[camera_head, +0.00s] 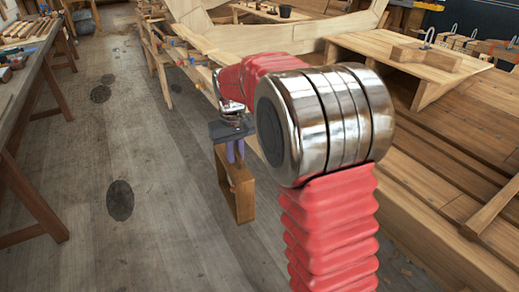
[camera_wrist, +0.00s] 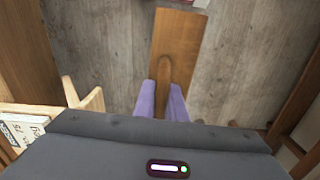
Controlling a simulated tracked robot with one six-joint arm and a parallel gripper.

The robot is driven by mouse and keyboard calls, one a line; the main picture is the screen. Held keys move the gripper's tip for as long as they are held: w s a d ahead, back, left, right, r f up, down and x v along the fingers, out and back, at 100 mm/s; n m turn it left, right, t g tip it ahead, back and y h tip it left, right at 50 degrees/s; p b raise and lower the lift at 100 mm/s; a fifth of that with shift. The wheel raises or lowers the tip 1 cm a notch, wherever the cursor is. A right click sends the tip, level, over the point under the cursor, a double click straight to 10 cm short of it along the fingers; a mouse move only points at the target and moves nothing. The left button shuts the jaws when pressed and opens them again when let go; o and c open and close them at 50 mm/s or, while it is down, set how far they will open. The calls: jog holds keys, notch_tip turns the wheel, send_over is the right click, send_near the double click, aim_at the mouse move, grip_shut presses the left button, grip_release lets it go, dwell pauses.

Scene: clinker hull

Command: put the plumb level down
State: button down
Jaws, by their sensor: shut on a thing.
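My gripper (camera_head: 236,157) has purple fingers and points down, shut on a brown wooden piece. I take this piece to be the plumb level (camera_head: 241,200). In the head view it is a narrow upright wooden frame with a darker inside, below the fingers. In the wrist view, the fingers (camera_wrist: 166,98) close on a rounded wooden part of the plumb level (camera_wrist: 179,42), whose flat board reaches away toward the top. The fingers cover part of it. I cannot tell whether its lower end touches the floor.
A wooden workbench (camera_head: 20,60) with tools stands at the left. The grey plank floor (camera_head: 160,220) between is clear apart from dark stains. Pale hull timbers (camera_head: 285,35) and stepped wooden planking (camera_head: 460,190) fill the back and right. A pale wooden piece (camera_wrist: 88,98) shows at the wrist view's left.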

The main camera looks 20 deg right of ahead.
jog(key=w+a+f, duration=0.1)
jog(key=a+f, duration=0.2)
jog(key=a, duration=0.2)
jog(key=shift+w+a+f, duration=0.15)
jog(key=shift+a+f, duration=0.05)
jog(key=shift+f, duration=0.05)
